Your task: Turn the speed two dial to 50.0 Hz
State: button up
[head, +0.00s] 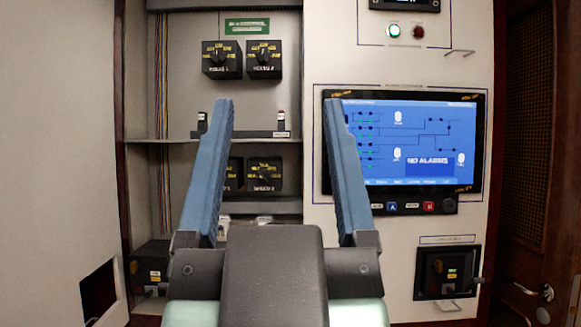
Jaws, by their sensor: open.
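The speed two dial (265,175) appears to be the right one of two black dial boxes in the lower row of the open cabinet. Its knob and yellow scale marks show between my fingers, and its label is small and blurred. I cannot read the setting. My gripper (279,104) is open and empty, with its two blue fingers pointing up and forward. In the picture the left finger covers part of the lower left dial (234,175). No finger visibly touches the speed two dial.
Two more dials, left (221,59) and right (264,59), sit in the upper row under a green label (247,26). A ledge (260,134) crosses between the rows. A blue screen (420,140) is on the right panel, with a black switch box (447,272) below it.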

aim_at(263, 178)
jog(key=k, duration=0.15)
jog(key=i+j, duration=0.1)
jog(key=i, duration=0.55)
jog(key=i+j, duration=0.15)
jog(key=i, duration=0.5)
jog(key=i+j, duration=0.1)
jog(key=i, duration=0.5)
